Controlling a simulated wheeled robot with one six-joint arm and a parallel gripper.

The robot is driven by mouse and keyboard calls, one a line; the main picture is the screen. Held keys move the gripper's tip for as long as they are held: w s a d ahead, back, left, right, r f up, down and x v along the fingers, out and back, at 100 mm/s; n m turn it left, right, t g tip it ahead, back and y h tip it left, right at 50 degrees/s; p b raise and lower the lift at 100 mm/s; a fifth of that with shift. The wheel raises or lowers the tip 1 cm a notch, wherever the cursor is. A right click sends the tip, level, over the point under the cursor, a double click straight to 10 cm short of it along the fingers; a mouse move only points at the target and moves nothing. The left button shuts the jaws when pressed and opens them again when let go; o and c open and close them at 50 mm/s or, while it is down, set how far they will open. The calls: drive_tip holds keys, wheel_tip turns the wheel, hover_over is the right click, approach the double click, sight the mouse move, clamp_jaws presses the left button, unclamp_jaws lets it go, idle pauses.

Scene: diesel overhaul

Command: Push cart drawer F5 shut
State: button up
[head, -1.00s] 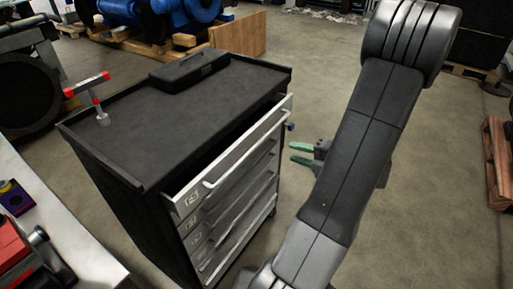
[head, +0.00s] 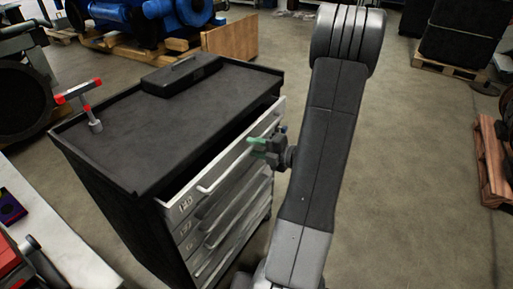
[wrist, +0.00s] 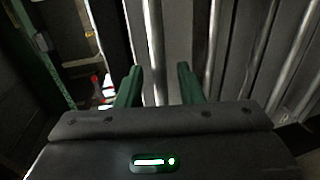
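The black tool cart (head: 130,165) stands left of my arm in the head view. Its top drawer (head: 180,205) is pulled out, with a dark gap behind its light grey front. The drawer labels are too small to read surely, so I cannot tell which is F5. The top drawer's bar handle (head: 225,170) runs along its front. My gripper (head: 256,148), with green fingers, is at the right part of this front, close to the handle. In the wrist view, the two fingers (wrist: 158,84) are apart, and a pale bar (wrist: 155,50) shows between them. Contact cannot be told.
A black case (head: 181,74) and a red-tipped T-shaped tool (head: 92,105) are on the cart top. A light bench (head: 60,245) is at the lower left. Wooden pallets (head: 490,165) stand at the right.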

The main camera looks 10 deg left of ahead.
sight(244, 142)
clamp_jaws()
drive_tip(key=shift+r+p+x, duration=0.2)
drive_tip(key=shift+p+x, duration=0.15)
drive_tip(key=shift+x, duration=0.75)
drive_tip(key=shift+r+p+x, duration=0.2)
drive_tip(key=shift+p+x, duration=0.15)
drive_tip(key=shift+x, duration=0.7)
drive_tip(key=shift+w, duration=0.1)
drive_tip(key=shift+c, duration=1.2)
unclamp_jaws()
drive_tip(key=shift+a, duration=0.1)
drive_tip(key=shift+o, duration=1.2)
drive_tip(key=shift+a, duration=0.15)
